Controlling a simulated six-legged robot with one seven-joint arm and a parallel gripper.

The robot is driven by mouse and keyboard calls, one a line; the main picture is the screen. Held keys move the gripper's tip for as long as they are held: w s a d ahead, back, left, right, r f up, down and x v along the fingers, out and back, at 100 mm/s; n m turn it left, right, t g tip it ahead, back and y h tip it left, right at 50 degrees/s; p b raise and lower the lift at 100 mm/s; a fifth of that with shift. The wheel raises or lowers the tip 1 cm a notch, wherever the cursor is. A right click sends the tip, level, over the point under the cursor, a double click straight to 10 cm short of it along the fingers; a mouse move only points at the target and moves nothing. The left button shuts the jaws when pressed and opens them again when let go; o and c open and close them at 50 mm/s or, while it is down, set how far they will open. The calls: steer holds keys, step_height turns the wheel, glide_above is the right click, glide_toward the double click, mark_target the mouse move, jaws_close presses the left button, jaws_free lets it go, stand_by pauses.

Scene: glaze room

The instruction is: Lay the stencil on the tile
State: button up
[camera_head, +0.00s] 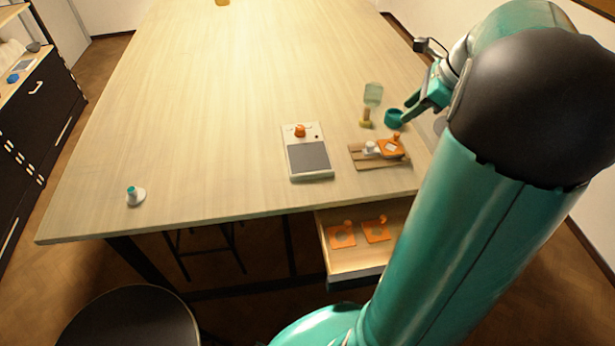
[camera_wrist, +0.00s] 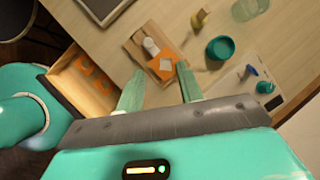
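An orange stencil (camera_head: 384,152) with an upright knob lies on a wooden board (camera_head: 362,162) at the right of the table. A pale square shows in its middle, perhaps the tile (camera_head: 391,148) seen through the cutout; most of what lies beneath is hidden. The stencil also shows in the wrist view (camera_wrist: 157,75), beyond my fingers. My gripper (camera_head: 408,118) is above and right of it, apart from it. In the wrist view my gripper (camera_wrist: 161,70) has its two fingers spread, with nothing held between them.
A small white piece (camera_head: 371,148) sits on the board beside the stencil. A teal bowl (camera_head: 393,118) and a yellow-based tool (camera_head: 366,119) stand behind. A grey-topped device (camera_head: 308,158) is left. An open drawer (camera_head: 352,262) holds two orange stencils (camera_head: 341,236). The table's left is mostly clear.

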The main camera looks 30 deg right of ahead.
steer(key=a+r+n, duration=0.2)
steer(key=a+n, duration=0.4)
steer(key=a, duration=0.6)
steer(key=s+a+n+h, duration=0.1)
steer(key=s+a+n, duration=0.2)
steer(key=a+n, duration=0.4)
steer(key=s+a+n+h, duration=0.1)
steer(key=s+a+n, duration=0.3)
steer(key=a+n, duration=0.3)
steer(key=s+a+f+n, duration=0.1)
steer(key=s+a+n, duration=0.2)
steer(key=a+n, duration=0.4)
steer(key=shift+s+a+t+h, duration=0.15)
steer(key=shift+a+t+h, duration=0.2)
steer(key=shift+a, duration=0.35)
steer(key=shift+d, duration=0.1)
